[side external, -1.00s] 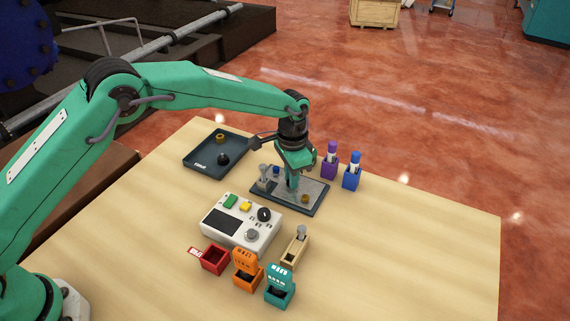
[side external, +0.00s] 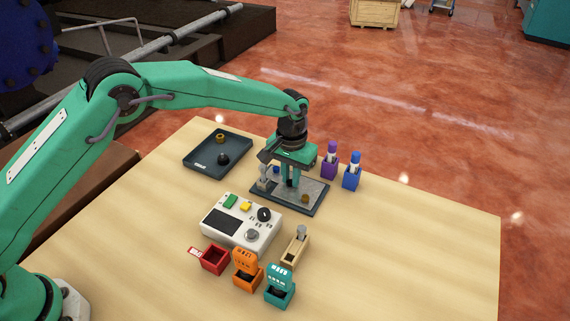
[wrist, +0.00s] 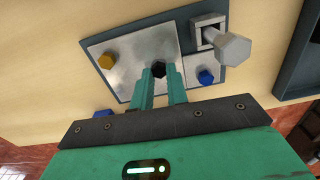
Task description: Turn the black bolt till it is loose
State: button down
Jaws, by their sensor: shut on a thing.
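The black bolt (wrist: 159,68) shows between my fingertips in the wrist view. It has a dark hexagonal head and stands on a silver plate (wrist: 132,55). My gripper (wrist: 160,76) points down over the plate and is shut on the black bolt. In the side external view my gripper (side external: 291,184) is low over the same plate (side external: 314,190), and the fingers hide the bolt. I cannot tell whether the bolt is loose.
A brass bolt (wrist: 106,61) and a blue bolt (wrist: 206,77) sit on either side, with a grey hex-headed piece (wrist: 234,48) in a square holder. A dark tray (side external: 216,155) holds pieces. A white control box (side external: 240,222) and small coloured boxes stand in front.

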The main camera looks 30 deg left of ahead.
jog(key=shift+r, duration=0.1)
jog(key=c, duration=1.4)
grip_release()
jog(key=shift+r, duration=3.85)
